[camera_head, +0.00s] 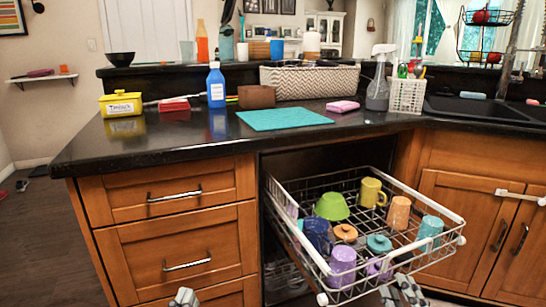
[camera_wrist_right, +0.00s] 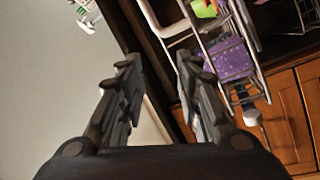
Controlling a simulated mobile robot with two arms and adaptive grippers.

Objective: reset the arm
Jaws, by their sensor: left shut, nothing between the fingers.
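My left gripper (camera_head: 185,298) shows at the bottom edge of the head view, in front of the lower wooden drawers. It is shut and empty, and most of its arm is out of frame. My right gripper (camera_head: 403,292) is at the bottom edge further right, just in front of the pulled-out dish rack (camera_head: 445,262). In the right wrist view its two dark fingers (camera_wrist_right: 157,75) stand apart with nothing between them. The rack's wire frame and a purple cup (camera_wrist_right: 228,60) show beyond them at the upper right.
The rack holds a green bowl (camera_head: 332,206), a yellow mug (camera_head: 373,192) and several cups. Above is the black counter (camera_head: 230,140) with a teal mat (camera_head: 284,118), a blue bottle (camera_head: 215,86) and a woven basket (camera_head: 310,81). Wooden drawers (camera_head: 180,240) stand left of the rack; cabinet doors (camera_head: 490,230) are right.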

